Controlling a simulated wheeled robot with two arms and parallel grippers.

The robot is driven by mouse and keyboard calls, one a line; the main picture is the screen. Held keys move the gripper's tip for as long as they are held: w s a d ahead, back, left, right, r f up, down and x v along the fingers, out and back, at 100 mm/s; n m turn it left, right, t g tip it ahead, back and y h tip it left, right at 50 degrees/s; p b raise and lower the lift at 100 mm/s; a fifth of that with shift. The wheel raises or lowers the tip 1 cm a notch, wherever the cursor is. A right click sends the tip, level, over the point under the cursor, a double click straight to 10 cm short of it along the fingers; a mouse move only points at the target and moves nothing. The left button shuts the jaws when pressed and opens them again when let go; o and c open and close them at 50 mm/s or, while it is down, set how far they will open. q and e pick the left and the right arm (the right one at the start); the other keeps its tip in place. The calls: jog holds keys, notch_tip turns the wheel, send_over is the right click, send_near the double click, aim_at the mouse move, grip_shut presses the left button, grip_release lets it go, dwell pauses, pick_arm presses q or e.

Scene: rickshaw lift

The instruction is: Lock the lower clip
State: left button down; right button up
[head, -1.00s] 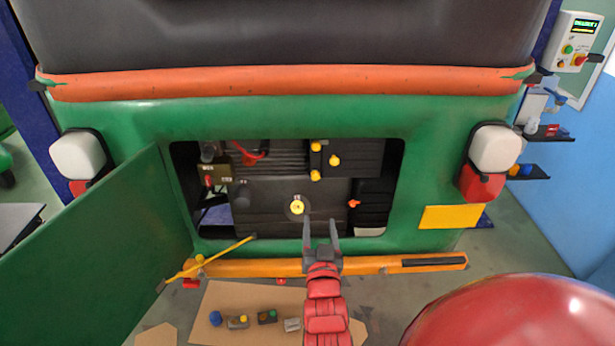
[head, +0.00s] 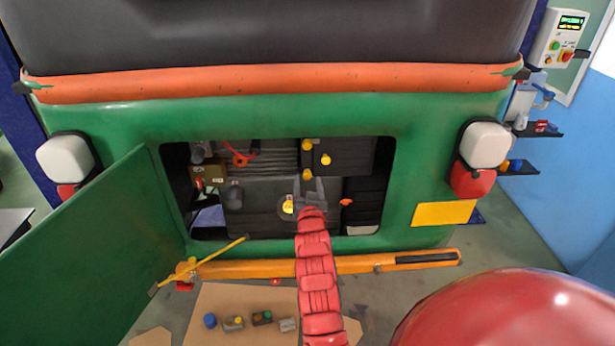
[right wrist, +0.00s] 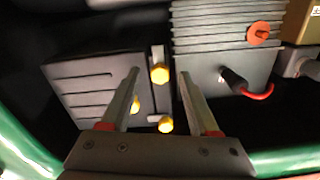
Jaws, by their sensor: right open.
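The lower yellow clip (head: 308,174) sits at the left edge of a dark box inside the open bay of the green rickshaw. An upper yellow clip (head: 307,146) is above it, and a yellow knob (head: 326,160) is on the box face. My right gripper (head: 310,183) is inside the bay, just below the lower clip. In the right wrist view, the gripper (right wrist: 159,72) is open, and a yellow clip (right wrist: 160,73) appears between its fingertips; contact cannot be told. My left gripper is not in view.
The green hatch door (head: 95,235) hangs open at left. A yellow rod (head: 215,258) and an orange bumper bar (head: 350,265) cross below the opening. A round yellow-centred part (head: 289,206) is left of my gripper. Cardboard (head: 240,305) with small parts lies on the floor.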

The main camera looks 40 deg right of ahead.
jog(key=shift+w+d+r, duration=0.15)
jog(key=shift+w+d, duration=0.1)
jog(key=shift+w, duration=0.15)
grip_shut()
